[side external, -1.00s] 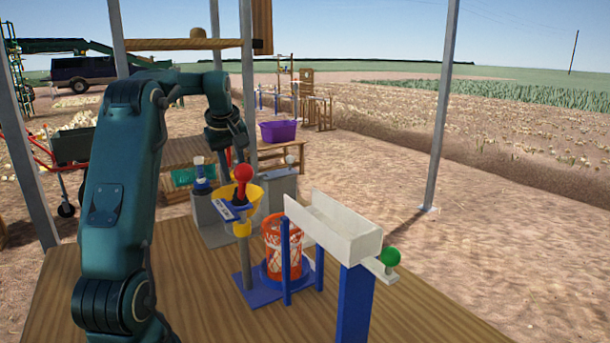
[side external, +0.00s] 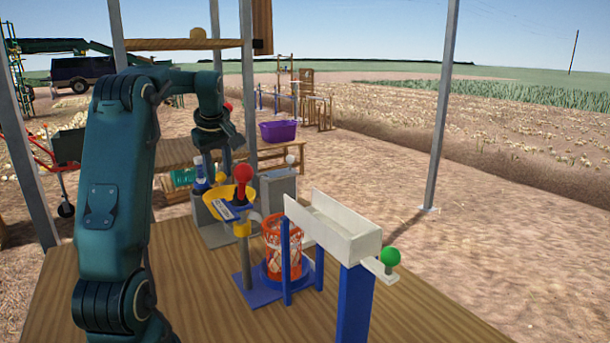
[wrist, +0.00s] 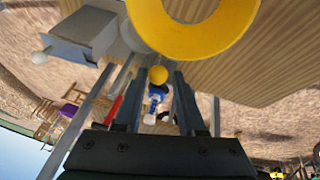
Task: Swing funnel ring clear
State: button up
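The yellow funnel ring (side external: 230,196) stands on a grey post above a blue base plate (side external: 262,291). A red ball knob (side external: 243,173) shows at the funnel's right side. In the wrist view a yellow ring (wrist: 195,38) fills the top. A yellow ball (wrist: 158,75) shows between my fingertips; I cannot tell whether they touch it. My gripper (side external: 222,158) is behind and above the funnel, partly hidden. In the wrist view my gripper's fingers (wrist: 157,82) are apart. An orange mesh basket (side external: 282,247) stands right of the post.
A white trough (side external: 335,228) on a blue post (side external: 354,305) stands front right, with a green knob (side external: 390,256). Grey blocks (side external: 278,190) and a blue bottle-like thing (side external: 200,180) are behind the funnel. The table's front left (side external: 205,300) is bare.

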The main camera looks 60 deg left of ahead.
aim_at(221, 194)
jog(key=shift+o, duration=1.1)
jog(key=v, duration=0.5)
jog(key=shift+r, duration=0.1)
